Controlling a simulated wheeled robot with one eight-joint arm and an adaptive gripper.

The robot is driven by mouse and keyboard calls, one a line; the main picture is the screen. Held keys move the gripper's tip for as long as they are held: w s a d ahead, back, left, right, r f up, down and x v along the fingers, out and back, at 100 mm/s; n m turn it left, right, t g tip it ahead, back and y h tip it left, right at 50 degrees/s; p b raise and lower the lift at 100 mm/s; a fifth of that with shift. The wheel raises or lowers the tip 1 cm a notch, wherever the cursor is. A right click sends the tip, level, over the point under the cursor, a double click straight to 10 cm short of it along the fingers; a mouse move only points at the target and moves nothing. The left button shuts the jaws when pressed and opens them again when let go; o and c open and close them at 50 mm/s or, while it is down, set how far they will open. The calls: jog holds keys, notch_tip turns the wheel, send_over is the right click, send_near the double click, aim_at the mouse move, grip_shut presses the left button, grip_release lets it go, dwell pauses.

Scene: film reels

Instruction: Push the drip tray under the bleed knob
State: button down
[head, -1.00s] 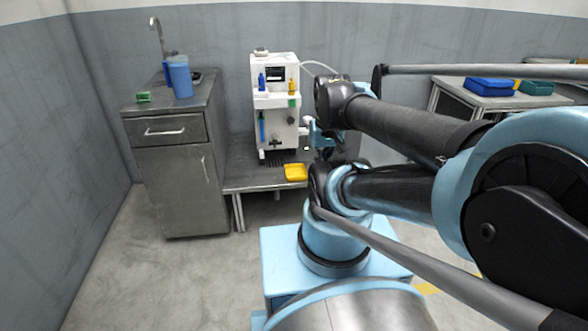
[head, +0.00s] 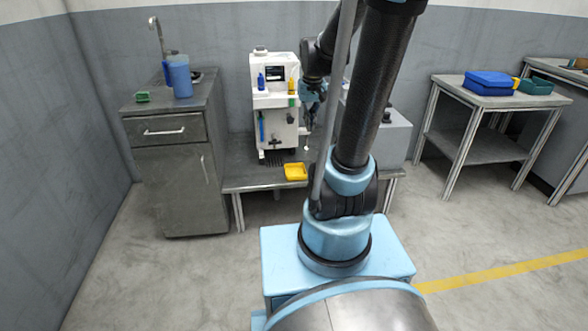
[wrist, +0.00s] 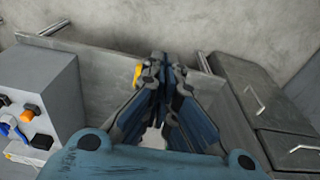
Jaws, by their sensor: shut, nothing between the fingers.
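The yellow drip tray (head: 295,172) lies on the low bench near its front edge, in front and to the right of the white machine (head: 262,100). A small dark fitting (head: 275,143) sits low on the machine's front; I cannot tell for sure if it is the bleed knob. My gripper (head: 307,120) is in the air beside the machine's right side, above and behind the tray, apart from it. In the wrist view my gripper (wrist: 165,65) has its fingers together and empty. A bit of yellow (wrist: 137,74), likely the tray, shows beside them, mostly hidden.
A grey metal cabinet (head: 170,175) with a blue jug (head: 180,78) stands left of the bench. A grey box (head: 392,138) stands at the bench's right, partly behind my arm. A table with a blue case (head: 489,80) is at the right. Bare bench shows left of the tray.

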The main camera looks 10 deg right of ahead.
jog(key=w+f, duration=0.3)
jog(key=w, duration=0.8)
jog(key=g, duration=0.1)
send_over(294, 171)
jog(key=s, duration=0.4)
notch_tip(294, 171, down, 29)
notch_tip(294, 171, down, 11)
jog(key=shift+w+r, duration=0.1)
jog(key=shift+r, duration=0.05)
jog(key=shift+w+r, duration=0.1)
jog(key=shift+w, duration=1.9)
